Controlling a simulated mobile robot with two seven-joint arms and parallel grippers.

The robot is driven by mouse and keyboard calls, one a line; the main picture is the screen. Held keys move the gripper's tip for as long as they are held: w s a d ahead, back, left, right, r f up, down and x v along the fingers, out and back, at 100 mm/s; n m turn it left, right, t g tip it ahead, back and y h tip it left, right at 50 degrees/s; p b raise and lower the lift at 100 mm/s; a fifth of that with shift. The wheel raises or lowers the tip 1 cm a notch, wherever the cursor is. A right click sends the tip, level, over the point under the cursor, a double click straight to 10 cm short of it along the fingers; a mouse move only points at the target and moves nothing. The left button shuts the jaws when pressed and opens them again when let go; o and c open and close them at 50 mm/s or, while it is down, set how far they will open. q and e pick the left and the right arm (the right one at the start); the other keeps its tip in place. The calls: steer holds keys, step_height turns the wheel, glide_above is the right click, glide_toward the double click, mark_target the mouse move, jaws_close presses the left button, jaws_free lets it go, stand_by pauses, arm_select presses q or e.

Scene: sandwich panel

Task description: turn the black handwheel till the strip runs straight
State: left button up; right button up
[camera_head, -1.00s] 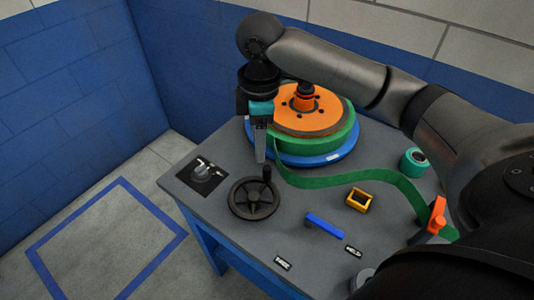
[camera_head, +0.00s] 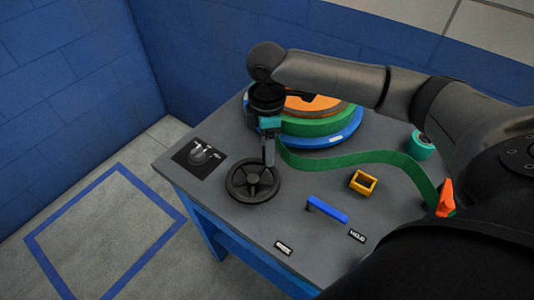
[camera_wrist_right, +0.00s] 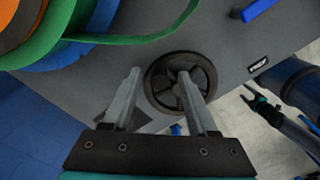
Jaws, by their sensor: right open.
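The black handwheel (camera_head: 238,185) lies flat near the table's front left. It also shows in the wrist view (camera_wrist_right: 153,82). My right gripper (camera_head: 268,163) is open above the wheel's far side, with its fingers pointing down. In the wrist view, the open fingers (camera_wrist_right: 160,73) straddle part of the wheel, and one finger overlaps it. The wheel's upright knob is hidden, and I cannot tell any contact. The green strip (camera_head: 355,159) leaves the green roll (camera_head: 307,127) and bends towards the orange guide (camera_head: 446,198). My left gripper (camera_wrist_right: 250,98) shows small at the wrist view's right.
A dial panel (camera_head: 187,150) sits left of the wheel on the grey table (camera_head: 225,225). A blue bar (camera_head: 327,210), yellow frame (camera_head: 363,182) and teal roll (camera_head: 421,146) stand to the right. A blue floor outline (camera_head: 160,201) lies left of the table.

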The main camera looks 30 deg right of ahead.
steer(key=shift+f, duration=0.9)
jaws_close()
